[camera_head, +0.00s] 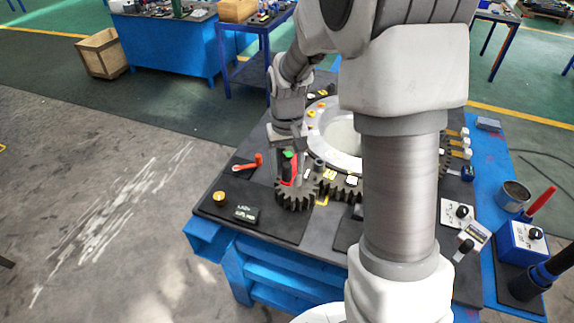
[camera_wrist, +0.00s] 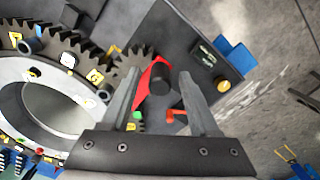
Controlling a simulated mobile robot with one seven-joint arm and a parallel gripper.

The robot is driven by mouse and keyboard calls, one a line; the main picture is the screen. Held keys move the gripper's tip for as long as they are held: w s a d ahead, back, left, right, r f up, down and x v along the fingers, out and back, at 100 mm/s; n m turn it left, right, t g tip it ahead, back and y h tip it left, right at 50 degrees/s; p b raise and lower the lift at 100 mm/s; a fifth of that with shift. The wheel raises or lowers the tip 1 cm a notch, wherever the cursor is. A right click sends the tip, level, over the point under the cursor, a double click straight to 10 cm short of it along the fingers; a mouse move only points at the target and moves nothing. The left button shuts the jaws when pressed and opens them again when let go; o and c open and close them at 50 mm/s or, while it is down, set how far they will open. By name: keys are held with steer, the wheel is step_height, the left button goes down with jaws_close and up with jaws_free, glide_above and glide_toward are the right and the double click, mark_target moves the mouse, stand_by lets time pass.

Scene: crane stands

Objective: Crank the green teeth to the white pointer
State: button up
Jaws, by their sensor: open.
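A red crank arm (camera_wrist: 150,86) with an upright black handle (camera_wrist: 160,78) sits on the small dark gear (camera_head: 295,199), which meshes with the large ring gear (camera_head: 342,190). My gripper (camera_wrist: 163,92) is open, pointing down over the crank, with the black handle showing between its fingers in the wrist view. I cannot tell whether the fingers touch it. A white marker (camera_wrist: 67,60) and a yellow marker (camera_wrist: 95,76) lie on the ring gear's face. I cannot clearly pick out green teeth; a green spot (camera_wrist: 137,117) shows beside a finger. My arm hides much of the ring.
An orange-red lever (camera_head: 250,162), a brass knob (camera_head: 219,198) and a black label plate (camera_head: 234,212) are on the board left of the small gear. Switch boxes (camera_head: 522,241) and a round cup (camera_head: 513,195) stand at the right. Floor left of the bench is clear.

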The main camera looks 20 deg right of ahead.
jaws_close()
stand_by(0.3)
stand_by(1.1)
